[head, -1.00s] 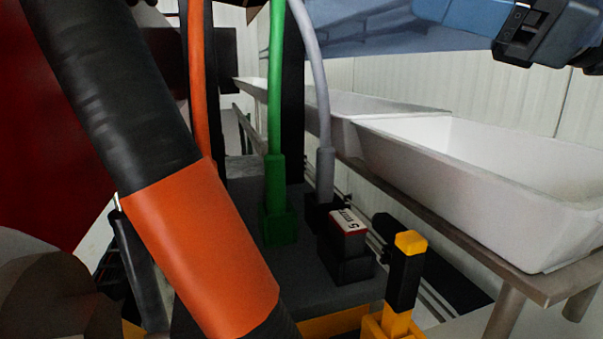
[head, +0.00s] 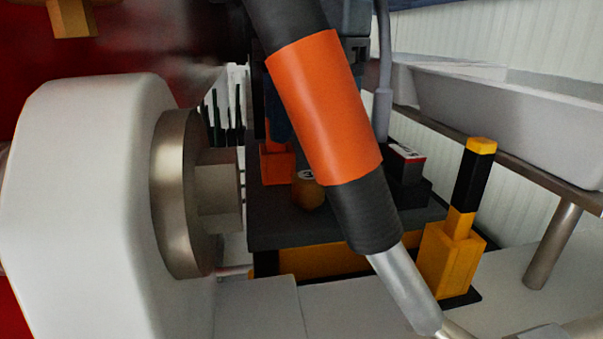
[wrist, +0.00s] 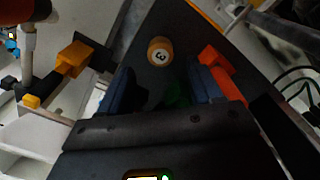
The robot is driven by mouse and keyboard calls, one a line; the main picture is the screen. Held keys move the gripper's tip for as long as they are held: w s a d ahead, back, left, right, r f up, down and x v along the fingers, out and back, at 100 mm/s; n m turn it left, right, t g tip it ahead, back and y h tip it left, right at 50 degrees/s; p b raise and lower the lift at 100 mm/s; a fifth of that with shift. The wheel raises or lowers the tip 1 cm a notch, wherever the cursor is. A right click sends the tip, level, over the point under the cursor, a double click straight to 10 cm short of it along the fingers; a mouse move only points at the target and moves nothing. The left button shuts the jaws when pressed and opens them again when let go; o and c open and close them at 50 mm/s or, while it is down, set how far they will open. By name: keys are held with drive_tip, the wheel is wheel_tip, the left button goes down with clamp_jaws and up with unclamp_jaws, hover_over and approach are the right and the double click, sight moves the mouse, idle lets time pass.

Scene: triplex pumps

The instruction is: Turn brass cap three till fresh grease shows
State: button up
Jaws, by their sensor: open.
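The brass cap (head: 308,192) marked 3 stands on a dark grey block, partly behind the orange-banded hose in the head view. In the wrist view the brass cap (wrist: 160,51) shows its white top with the 3, just beyond and between my fingertips. My gripper (wrist: 162,76) is open and empty, its two blue fingers pointing towards the cap but not around it. In the head view one blue finger (head: 279,120) shows above the cap; the rest is mostly hidden by the hose. No grease can be made out.
The black hose with an orange band (head: 325,108) crosses in front of the block. An orange connector (head: 275,165) stands close left of the cap. A black labelled box (head: 408,175) and a yellow-black post (head: 472,190) stand right. A white trough (head: 510,115) lies behind.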

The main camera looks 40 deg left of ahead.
sight(309, 175)
wheel_tip(309, 175, down, 6)
drive_tip(key=shift+r, duration=0.1)
idle(0.4)
drive_tip(key=c, duration=1)
